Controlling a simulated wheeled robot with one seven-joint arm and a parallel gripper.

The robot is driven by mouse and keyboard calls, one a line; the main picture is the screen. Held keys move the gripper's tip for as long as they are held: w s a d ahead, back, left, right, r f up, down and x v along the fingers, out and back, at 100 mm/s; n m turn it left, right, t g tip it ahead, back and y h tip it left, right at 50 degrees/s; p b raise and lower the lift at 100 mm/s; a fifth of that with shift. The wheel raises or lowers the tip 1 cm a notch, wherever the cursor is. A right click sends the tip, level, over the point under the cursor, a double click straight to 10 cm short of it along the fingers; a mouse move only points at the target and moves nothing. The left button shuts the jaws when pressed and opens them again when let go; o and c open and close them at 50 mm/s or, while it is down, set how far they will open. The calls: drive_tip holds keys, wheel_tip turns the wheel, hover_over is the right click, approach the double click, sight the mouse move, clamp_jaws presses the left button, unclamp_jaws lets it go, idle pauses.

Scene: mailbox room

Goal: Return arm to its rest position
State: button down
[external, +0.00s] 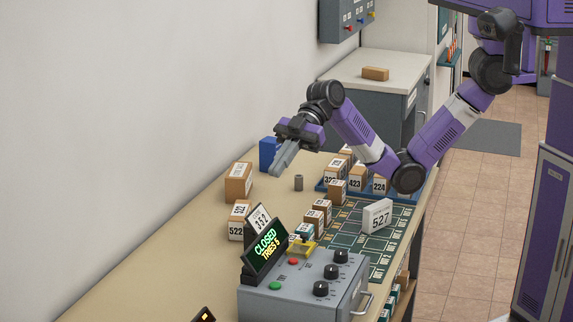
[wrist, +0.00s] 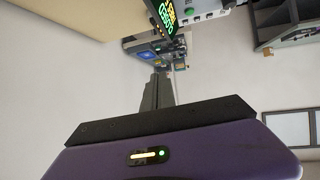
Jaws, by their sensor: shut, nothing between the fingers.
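My gripper (external: 283,162) hangs in the air above the back left part of the table (external: 165,247). Its grey fingers are together with nothing between them, pointing down and to the left. In the wrist view the closed fingers of my gripper (wrist: 158,88) show at the middle. My purple and grey arm reaches in from the upper right, bent at a low elbow over the right edge of the table. The gripper is apart from the boxes below it.
A grey control box (external: 305,285) with a lit "CLOSED" display (external: 265,249) stands at the front. A grey cabinet (external: 385,68) stands behind.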

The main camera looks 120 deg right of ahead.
drive_tip(key=s+d+f+m+t+h, duration=0.2)
drive_tip(key=s+f+m+t+h, duration=0.25)
drive_tip(key=s, duration=0.35)
drive_tip(key=s+d+f+m+t+h, duration=0.2)
drive_tip(key=s+f+m+t+h, duration=0.15)
drive_tip(key=s+f+m, duration=0.35)
drive_tip(key=s+a+f+n+g, duration=0.1)
drive_tip(key=s+f+n, duration=0.1)
drive_tip(key=s, duration=1.4)
drive_tip(key=s+a+f+n+g+y, duration=0.1)
drive_tip(key=s+a+f+n+g, duration=0.1)
drive_tip(key=s, duration=1.5)
drive_tip(key=shift+s+a+f+g, duration=0.2)
drive_tip(key=shift+s+f+g, duration=0.1)
drive_tip(key=shift+f, duration=0.35)
